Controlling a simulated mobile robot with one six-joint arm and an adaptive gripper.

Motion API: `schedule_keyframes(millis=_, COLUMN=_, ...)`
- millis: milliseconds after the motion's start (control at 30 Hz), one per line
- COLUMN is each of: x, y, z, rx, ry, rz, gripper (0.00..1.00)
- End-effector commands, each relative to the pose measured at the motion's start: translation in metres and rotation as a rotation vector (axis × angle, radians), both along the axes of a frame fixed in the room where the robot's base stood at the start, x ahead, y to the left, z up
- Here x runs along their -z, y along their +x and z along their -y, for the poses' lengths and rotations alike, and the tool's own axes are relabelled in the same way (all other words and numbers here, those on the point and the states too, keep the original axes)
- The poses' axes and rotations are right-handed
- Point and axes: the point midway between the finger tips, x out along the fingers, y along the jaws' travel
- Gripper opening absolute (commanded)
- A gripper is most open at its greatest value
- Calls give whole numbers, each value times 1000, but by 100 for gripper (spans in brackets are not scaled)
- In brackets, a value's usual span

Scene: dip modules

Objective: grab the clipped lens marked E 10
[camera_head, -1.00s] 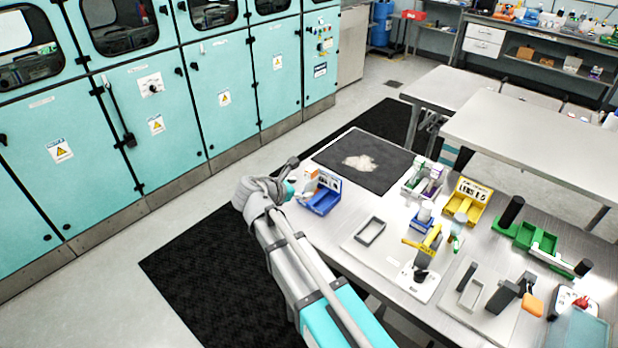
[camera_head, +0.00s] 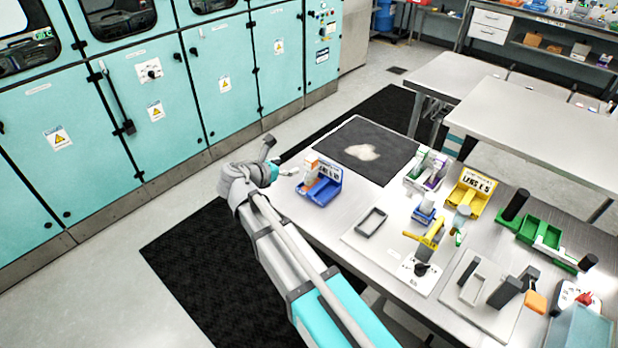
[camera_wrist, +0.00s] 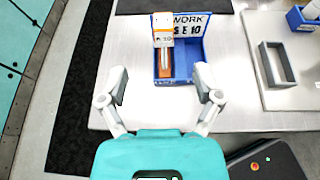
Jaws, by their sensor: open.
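A blue two-compartment bin (camera_wrist: 185,68) stands on the table straight ahead of my gripper; its back label ends in "E 10". In its left compartment stands an upright white and orange piece (camera_wrist: 163,40), with small print ending in "10" on its white top. I cannot tell whether this is the clipped lens. The bin's right compartment looks empty. My gripper (camera_wrist: 160,74) is open and empty, its fingers apart on either side of the bin's near end. In the head view the bin (camera_head: 322,189) sits just right of my gripper (camera_head: 283,190).
A grey rectangular frame (camera_wrist: 276,66) lies on a pale board right of the bin. A yellow bin (camera_head: 468,194), a green tray (camera_head: 538,236) and a yellow-handled tool (camera_head: 430,234) stand farther right. A dark mat (camera_head: 385,163) lies behind the blue bin.

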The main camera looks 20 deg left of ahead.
Motion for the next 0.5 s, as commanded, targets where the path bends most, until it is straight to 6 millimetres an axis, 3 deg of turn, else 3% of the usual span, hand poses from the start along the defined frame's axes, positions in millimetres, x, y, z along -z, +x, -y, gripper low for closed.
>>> schedule_keyframes(millis=300, x=21, y=42, z=14, rx=1, ry=1, rz=-1, gripper=83)
schedule_keyframes(millis=500, x=27, y=57, z=20, rx=-1, ry=2, rz=0, gripper=83)
